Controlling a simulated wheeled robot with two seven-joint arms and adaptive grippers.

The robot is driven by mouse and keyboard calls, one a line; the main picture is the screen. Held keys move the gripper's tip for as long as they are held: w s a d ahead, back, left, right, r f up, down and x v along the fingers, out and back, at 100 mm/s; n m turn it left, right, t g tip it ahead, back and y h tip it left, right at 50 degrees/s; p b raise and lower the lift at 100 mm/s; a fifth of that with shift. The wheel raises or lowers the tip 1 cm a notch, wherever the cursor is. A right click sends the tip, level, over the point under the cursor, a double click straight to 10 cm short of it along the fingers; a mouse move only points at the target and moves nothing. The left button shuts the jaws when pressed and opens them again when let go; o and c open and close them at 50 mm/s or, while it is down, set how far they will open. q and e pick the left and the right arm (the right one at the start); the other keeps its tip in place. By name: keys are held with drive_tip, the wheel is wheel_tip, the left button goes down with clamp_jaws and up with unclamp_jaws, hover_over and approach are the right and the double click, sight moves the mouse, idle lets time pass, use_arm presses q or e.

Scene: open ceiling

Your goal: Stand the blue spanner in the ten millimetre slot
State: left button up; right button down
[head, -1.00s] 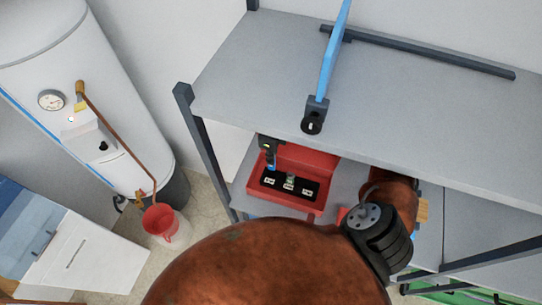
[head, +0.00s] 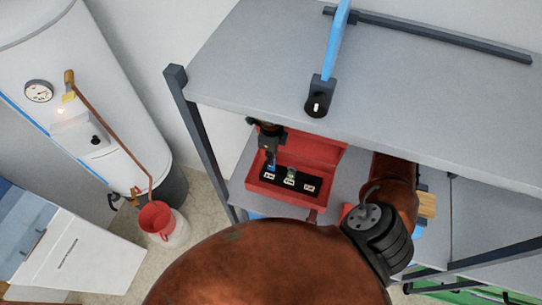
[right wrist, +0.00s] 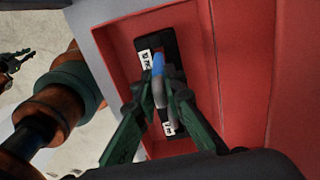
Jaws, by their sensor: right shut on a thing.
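The red toolbox (head: 327,150) stands open on the lower shelf. Its black insert (head: 300,178) carries three white labels, too small to read surely. My right gripper (head: 269,150) is above the left part of the insert, shut on the blue spanner (head: 272,165). The spanner hangs upright by the leftmost label; I cannot tell whether its lower end is in a slot. A small greyish piece (head: 291,173) stands near the middle label. In the right wrist view the green fingers (right wrist: 160,98) close around the blue spanner (right wrist: 158,65), hiding part of the insert.
The upper grey shelf (head: 430,140) overhangs the toolbox, with a blue-handled tool (head: 335,45) on it. A shelf post (head: 200,140) stands left of the box. A wooden-looking block (head: 427,204) lies to the right. A red bucket (head: 158,218) is on the floor.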

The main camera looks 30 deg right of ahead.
use_arm(q)
drive_tip(key=shift+w, duration=0.3)
drive_tip(key=shift+s+f+b, duration=0.15)
drive_tip(key=shift+f+b, duration=0.6)
idle(1.5)
